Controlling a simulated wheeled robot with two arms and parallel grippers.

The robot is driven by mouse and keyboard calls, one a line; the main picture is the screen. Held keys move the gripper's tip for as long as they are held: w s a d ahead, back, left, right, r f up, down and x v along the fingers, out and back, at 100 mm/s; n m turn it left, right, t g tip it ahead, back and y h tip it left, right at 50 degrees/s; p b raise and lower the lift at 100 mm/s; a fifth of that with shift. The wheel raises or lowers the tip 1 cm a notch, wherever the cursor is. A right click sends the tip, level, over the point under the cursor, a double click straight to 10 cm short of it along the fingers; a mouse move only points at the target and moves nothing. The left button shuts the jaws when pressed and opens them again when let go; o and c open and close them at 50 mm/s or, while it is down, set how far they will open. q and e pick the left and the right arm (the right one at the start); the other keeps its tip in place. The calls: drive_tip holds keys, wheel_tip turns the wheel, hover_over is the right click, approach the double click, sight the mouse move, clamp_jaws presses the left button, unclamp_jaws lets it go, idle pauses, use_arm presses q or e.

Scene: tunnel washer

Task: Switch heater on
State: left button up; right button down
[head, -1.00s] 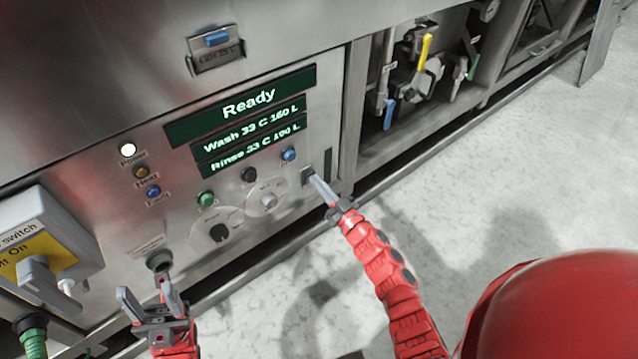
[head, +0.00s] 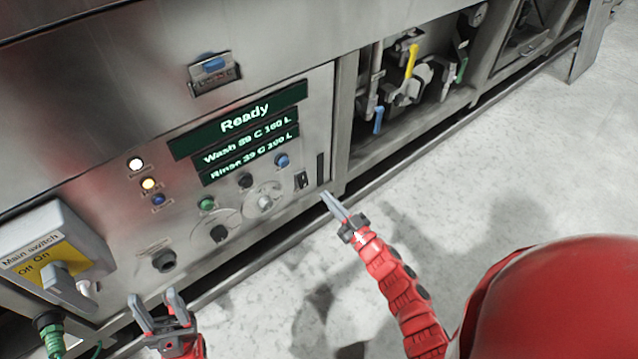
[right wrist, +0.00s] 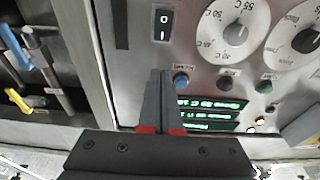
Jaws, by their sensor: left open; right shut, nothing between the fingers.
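The heater rocker switch (head: 301,181) is a small black switch at the lower right of the control panel. It also shows in the right wrist view (right wrist: 163,24), upside down, with its O and I marks. The heat lamp (head: 148,184) glows yellow, below the white power lamp (head: 136,164). My right gripper (head: 328,195) is shut and empty, a little to the right of and below the switch, apart from it. In the right wrist view its closed fingers (right wrist: 157,78) point toward the switch. My left gripper (head: 155,302) is open and empty below the panel's lower left.
The green-text display (head: 236,119) reads Ready above the wash and rinse lines. Dials and buttons sit below it. Valves with yellow and blue handles (head: 411,60) are in the bay at right. The floor is clear.

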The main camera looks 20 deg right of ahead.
drive_tip(key=s, duration=0.1)
drive_tip(key=s+d+p, duration=0.1)
drive_tip(key=s, duration=0.1)
drive_tip(key=s+r, duration=0.1)
drive_tip(key=s, duration=0.1)
drive_tip(key=shift+d, duration=0.4)
